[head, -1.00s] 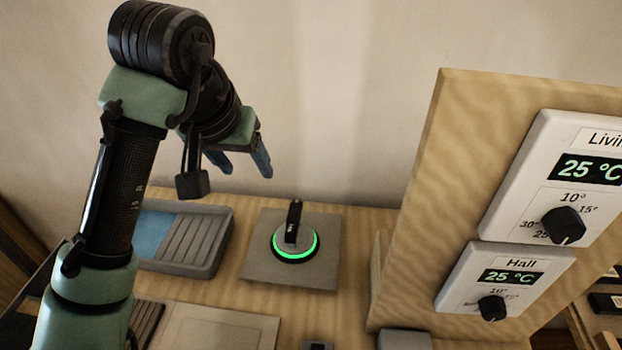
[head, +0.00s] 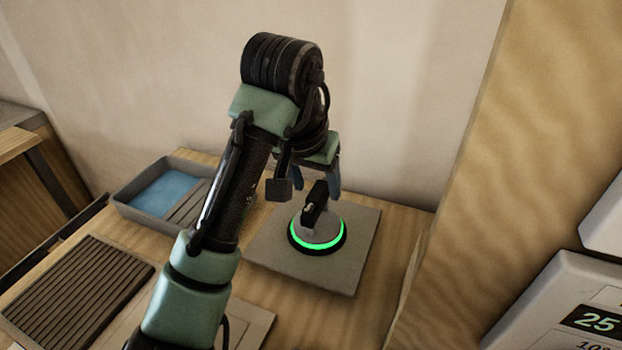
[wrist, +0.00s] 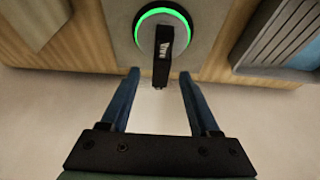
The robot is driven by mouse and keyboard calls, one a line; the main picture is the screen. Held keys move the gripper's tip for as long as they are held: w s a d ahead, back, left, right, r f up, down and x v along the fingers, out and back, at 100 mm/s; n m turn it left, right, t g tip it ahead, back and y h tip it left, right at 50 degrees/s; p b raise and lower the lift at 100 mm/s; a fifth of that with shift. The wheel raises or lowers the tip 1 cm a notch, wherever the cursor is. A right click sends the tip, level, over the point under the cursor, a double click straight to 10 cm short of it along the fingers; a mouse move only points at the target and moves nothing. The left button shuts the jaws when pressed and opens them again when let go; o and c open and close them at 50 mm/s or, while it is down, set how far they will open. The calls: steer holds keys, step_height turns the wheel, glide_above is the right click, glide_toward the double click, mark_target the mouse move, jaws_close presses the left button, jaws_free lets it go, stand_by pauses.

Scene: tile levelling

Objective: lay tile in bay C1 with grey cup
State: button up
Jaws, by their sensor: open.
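The grey cup (head: 318,233), a round suction cup with a black handle and a lit green ring, stands on a flat grey tile (head: 345,265) on the wooden worktop. In the wrist view the cup (wrist: 163,30) is at the top middle, its black handle pointing toward my gripper. My gripper (head: 317,190) is open and empty, just behind the handle in the head view. In the wrist view the blue fingers of my gripper (wrist: 159,75) are apart, one on each side of the handle's end. Bay C1 cannot be made out.
A grey tray (head: 125,203) with a blue pad and ribbed section lies left of the tile. A dark ribbed mat (head: 75,290) is at the front left. A wooden panel (head: 480,200) with a white thermostat (head: 560,305) stands at the right.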

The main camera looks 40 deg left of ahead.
steer(key=x, duration=0.6)
steer(key=shift+w+f, duration=0.1)
steer(key=shift+f, duration=0.2)
jaws_close()
stand_by(1.0)
steer(key=c, duration=0.6)
jaws_free()
jaws_close()
steer(key=shift+r, duration=0.15)
